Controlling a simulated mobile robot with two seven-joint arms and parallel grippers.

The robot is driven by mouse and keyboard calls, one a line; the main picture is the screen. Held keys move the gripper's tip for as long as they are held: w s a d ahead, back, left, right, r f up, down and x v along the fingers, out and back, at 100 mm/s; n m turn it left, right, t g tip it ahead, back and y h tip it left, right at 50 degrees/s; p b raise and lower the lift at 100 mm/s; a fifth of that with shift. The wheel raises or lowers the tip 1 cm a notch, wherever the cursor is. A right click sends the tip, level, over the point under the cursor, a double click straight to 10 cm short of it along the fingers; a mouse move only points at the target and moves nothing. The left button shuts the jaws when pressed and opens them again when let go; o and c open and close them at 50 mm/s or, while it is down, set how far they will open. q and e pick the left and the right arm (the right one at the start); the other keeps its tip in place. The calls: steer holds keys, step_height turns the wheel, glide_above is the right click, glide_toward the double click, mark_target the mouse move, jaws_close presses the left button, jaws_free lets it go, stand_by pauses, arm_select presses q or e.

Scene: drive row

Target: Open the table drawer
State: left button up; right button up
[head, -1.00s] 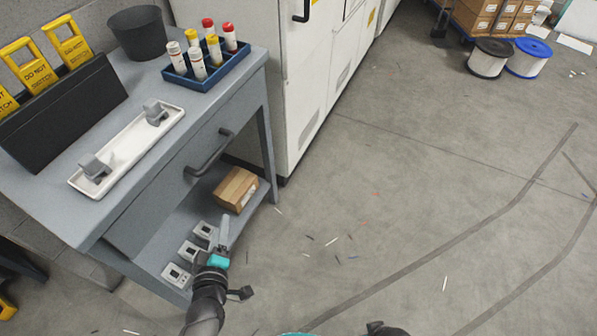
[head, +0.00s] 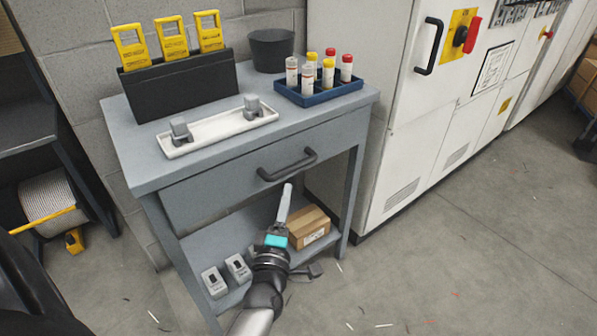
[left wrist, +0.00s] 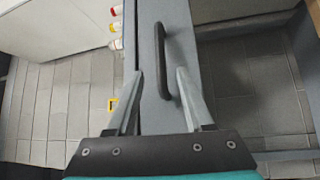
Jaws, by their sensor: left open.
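The grey table (head: 150,168) stands ahead in the head view, with its drawer (head: 225,188) shut under the top. The drawer's dark bar handle (head: 288,166) is on the front; it also shows in the left wrist view (left wrist: 161,60). My left gripper (head: 286,200) is below and in front of the handle, pointing up towards it. In the left wrist view its two fingers (left wrist: 160,82) are apart with nothing held, and the handle's near end appears between and just beyond the tips. I cannot tell whether they touch. My right gripper is not in view.
On the table top are a white tray (head: 205,139) with grey pieces, a blue rack (head: 325,97) of capped tubes, a black holder (head: 180,88) with yellow tags and a dark bucket (head: 271,50). A cardboard box (head: 309,232) sits on the lower shelf.

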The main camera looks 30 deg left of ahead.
mark_target(293, 171)
arm_select(q)
steer(key=b+x, duration=0.2)
steer(key=x, duration=0.6)
steer(key=shift+w, duration=0.3)
steer(key=shift+b+x, duration=0.3)
steer(key=shift+x, duration=0.7)
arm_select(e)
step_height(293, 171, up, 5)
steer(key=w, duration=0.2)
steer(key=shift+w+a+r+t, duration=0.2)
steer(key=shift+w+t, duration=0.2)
arm_select(q)
steer(key=shift+a, duration=0.1)
jaws_close()
steer(key=shift+f, duration=0.1)
